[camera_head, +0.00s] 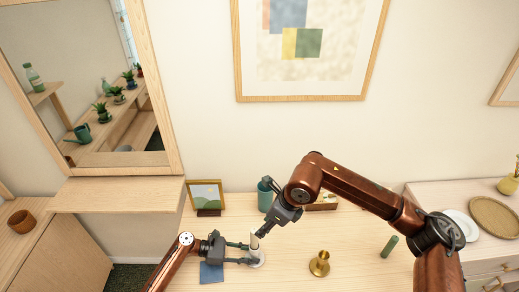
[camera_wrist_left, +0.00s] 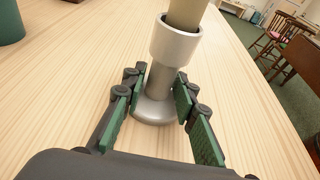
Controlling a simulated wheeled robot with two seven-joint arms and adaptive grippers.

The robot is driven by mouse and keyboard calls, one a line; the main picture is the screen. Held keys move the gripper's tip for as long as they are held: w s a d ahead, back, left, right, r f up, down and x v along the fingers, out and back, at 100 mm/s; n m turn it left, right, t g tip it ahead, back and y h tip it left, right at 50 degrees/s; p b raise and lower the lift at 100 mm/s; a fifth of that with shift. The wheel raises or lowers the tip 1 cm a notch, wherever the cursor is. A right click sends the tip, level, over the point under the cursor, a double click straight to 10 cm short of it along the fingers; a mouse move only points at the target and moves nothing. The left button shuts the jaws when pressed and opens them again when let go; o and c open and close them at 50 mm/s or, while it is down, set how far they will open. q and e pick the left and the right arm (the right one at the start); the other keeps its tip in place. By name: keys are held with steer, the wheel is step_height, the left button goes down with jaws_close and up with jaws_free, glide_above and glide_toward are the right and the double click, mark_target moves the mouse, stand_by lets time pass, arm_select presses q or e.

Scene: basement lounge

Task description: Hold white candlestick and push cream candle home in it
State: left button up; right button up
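The white candlestick (camera_head: 258,262) stands upright on the table, and shows large in the left wrist view (camera_wrist_left: 175,43). The cream candle (camera_head: 254,242) is upright above it; in the left wrist view its lower end (camera_wrist_left: 186,14) is at the mouth of the cup, and how deep it sits is hidden. My left gripper (camera_head: 246,254) reaches in from the left, its green-padded fingers (camera_wrist_left: 158,85) on either side of the stem, with small gaps showing. My right gripper (camera_head: 260,232) comes down from above and is shut on the candle's upper part.
A brass candlestick (camera_head: 320,264) and a green cylinder (camera_head: 389,246) stand to the right. A teal cup (camera_head: 265,196), a picture frame (camera_head: 206,195) and a box (camera_head: 322,201) are behind. A blue flat item (camera_head: 211,272) lies beneath my left gripper.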

arm_select(q)
steer(key=o, duration=0.3)
steer(key=shift+o, duration=0.2)
